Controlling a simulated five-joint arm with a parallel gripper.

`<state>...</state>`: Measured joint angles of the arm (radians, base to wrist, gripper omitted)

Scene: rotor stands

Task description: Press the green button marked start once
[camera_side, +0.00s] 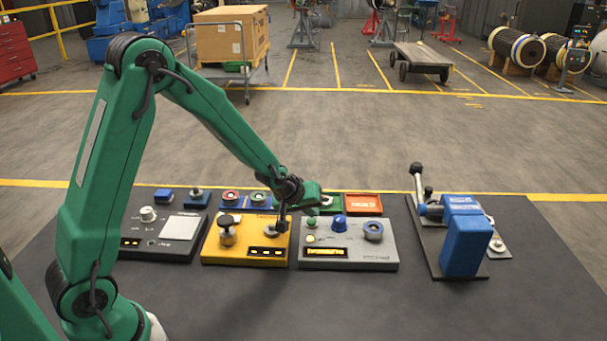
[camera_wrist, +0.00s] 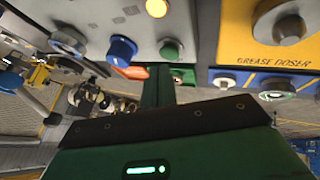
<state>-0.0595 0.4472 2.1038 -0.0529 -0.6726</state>
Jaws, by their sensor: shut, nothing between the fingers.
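The grey control box (camera_side: 385,252) stands on the dark table and carries a round green button (camera_side: 311,223) on its left part. In the wrist view the green button (camera_wrist: 170,50) sits beside a blue knob (camera_wrist: 121,50); any start marking is too small to read. My gripper (camera_side: 324,202) is shut and empty, above and slightly behind the button in the side view. In the wrist view my shut fingers (camera_wrist: 160,76) show just below the button. No contact is visible, but the exact gap cannot be told.
The yellow grease doser box (camera_side: 245,255) stands left of the grey box, with knobs on top. A lit yellow button (camera_wrist: 157,7) and a grey dial (camera_side: 373,230) share the grey panel. A blue lever device (camera_side: 465,243) stands right. Small boxes line the back.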

